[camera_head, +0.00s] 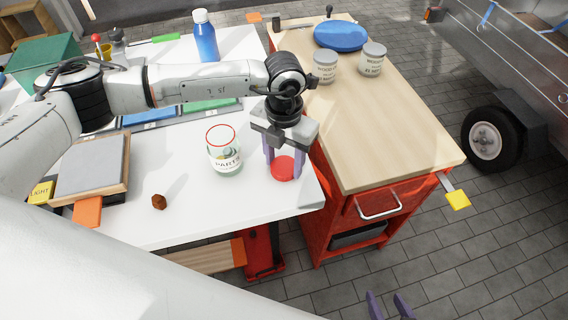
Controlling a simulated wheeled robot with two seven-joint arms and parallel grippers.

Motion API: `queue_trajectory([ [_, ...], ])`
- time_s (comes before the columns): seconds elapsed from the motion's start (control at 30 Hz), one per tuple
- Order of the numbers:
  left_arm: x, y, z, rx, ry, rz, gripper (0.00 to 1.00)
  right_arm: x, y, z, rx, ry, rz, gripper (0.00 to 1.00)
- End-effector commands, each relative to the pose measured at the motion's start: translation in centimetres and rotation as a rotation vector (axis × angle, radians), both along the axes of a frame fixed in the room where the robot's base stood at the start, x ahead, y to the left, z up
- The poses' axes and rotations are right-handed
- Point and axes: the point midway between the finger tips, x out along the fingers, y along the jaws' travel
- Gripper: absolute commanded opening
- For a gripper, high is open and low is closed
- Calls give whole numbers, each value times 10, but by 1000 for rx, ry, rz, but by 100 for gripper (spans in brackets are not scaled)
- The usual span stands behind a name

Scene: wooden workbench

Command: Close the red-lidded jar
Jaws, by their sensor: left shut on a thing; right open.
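The clear glass jar (226,158) stands upright on the white tabletop, with a red rim, an open top and a label that reads "PARTS". Something small and dark shows inside it. The round red lid (283,169) is to the right of the jar, apart from it, near the white table's right edge. My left gripper (284,172) points down with its purple fingers shut on the red lid. I cannot tell whether the lid touches the table. My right gripper (390,304) is open and empty at the bottom edge, low over the floor.
A small brown piece (159,201) lies in front of the jar. A framed grey panel (92,167) is at the left. A blue bottle (205,36) stands behind my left arm. The red cabinet's wooden top (390,130) holds two labelled tins (372,59) and a blue disc (341,36).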

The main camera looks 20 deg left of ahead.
Motion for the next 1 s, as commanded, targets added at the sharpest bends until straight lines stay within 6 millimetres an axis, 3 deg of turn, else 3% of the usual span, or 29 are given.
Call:
queue_trajectory([
  [0.17, 1, 0, 8, -1, -2, 1, 28, 0, 0, -1, 0, -1, 0, 44],
  [0.6, 1, 0, 87, -1, -4, 0, 28, 1, 0, -8, 1, -2, 1, 44],
  [0.77, 1, 0, 99, -1, -2, 0, 28, 1, 0, -9, 0, -2, 1, 44],
  [1.0, 0, 0, 101, 0, -1, 0, 28, 1, 1, -8, 0, -1, 1, 44],
])
